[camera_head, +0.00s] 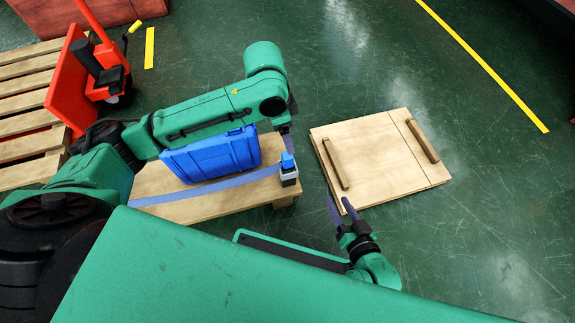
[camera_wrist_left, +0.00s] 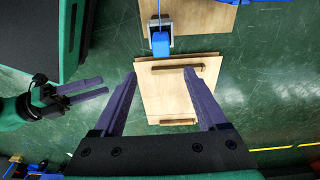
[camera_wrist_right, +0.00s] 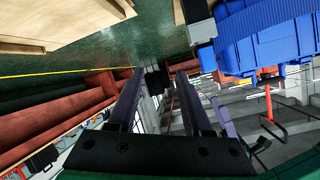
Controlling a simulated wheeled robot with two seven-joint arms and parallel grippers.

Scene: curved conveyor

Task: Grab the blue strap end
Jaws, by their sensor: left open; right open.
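The blue strap (camera_head: 215,187) runs flat along the front of a low wooden table (camera_head: 185,212). Its blue end (camera_head: 288,160) stands up at a grey and black buckle (camera_head: 289,176) at the table's right edge. In the left wrist view the blue end (camera_wrist_left: 160,44) lies beyond my left fingertips, roughly centred between them, with nothing between the fingers. My left gripper (camera_wrist_left: 161,73) is open; in the head view it is partly hidden just above the blue end. My right gripper (camera_head: 338,202) is open and empty, to the lower right of the buckle, apart from the strap.
A blue case (camera_head: 212,155) sits on the table behind the strap, partly under my left arm. A wooden panel with two bars (camera_head: 385,160) lies to the right. A red pallet jack (camera_head: 65,80) and a slatted pallet (camera_head: 25,95) stand at left. Green floor is clear at right.

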